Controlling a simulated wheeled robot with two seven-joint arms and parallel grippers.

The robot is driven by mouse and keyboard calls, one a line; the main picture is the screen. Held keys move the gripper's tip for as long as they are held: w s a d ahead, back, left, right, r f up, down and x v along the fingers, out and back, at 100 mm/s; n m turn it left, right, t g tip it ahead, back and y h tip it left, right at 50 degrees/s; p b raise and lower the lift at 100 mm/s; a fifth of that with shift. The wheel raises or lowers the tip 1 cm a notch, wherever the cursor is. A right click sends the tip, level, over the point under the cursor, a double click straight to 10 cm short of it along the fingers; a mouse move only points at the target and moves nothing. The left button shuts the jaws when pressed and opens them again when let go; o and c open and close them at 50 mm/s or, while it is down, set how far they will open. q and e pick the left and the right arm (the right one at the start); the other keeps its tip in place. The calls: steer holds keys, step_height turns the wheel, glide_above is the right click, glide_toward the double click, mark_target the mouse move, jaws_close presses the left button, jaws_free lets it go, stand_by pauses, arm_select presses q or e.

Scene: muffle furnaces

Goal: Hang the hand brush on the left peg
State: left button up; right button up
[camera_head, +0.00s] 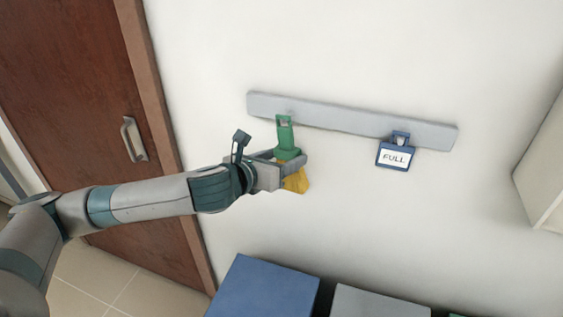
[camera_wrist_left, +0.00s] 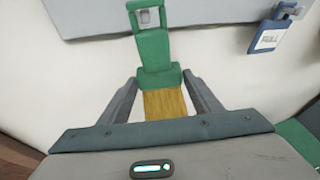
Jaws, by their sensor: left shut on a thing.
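The hand brush (camera_head: 285,136) has a green handle with a hole near its top and yellow bristles pointing down. My left gripper (camera_head: 288,160) is shut on the lower green part of the brush and holds it upright. In the left wrist view the brush (camera_wrist_left: 154,50) stands between the two fingers (camera_wrist_left: 157,82). The top of the handle overlaps the left part of the grey wall rail (camera_head: 345,118). Something pale shows in the handle hole; I cannot tell whether the left peg passes through it. My right gripper is not in view.
A blue "FULL" tag (camera_head: 394,154) hangs on the right part of the rail. A blue box top (camera_head: 265,288) and a grey one (camera_head: 378,302) stand below. A brown door (camera_head: 90,120) is at the left, a pale cabinet (camera_head: 543,175) at the right edge.

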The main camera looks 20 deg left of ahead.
arm_select(q)
steer(key=shift+w+b, duration=0.3)
steer(key=shift+w, duration=0.75)
steer(key=shift+w+f+p, duration=0.15)
steer(key=shift+w+p, duration=0.15)
steer(key=shift+w, duration=0.3)
steer(key=shift+w+f, duration=0.15)
steer(key=o, duration=1.2)
steer(key=shift+c, duration=0.2)
steer(key=shift+p, duration=0.3)
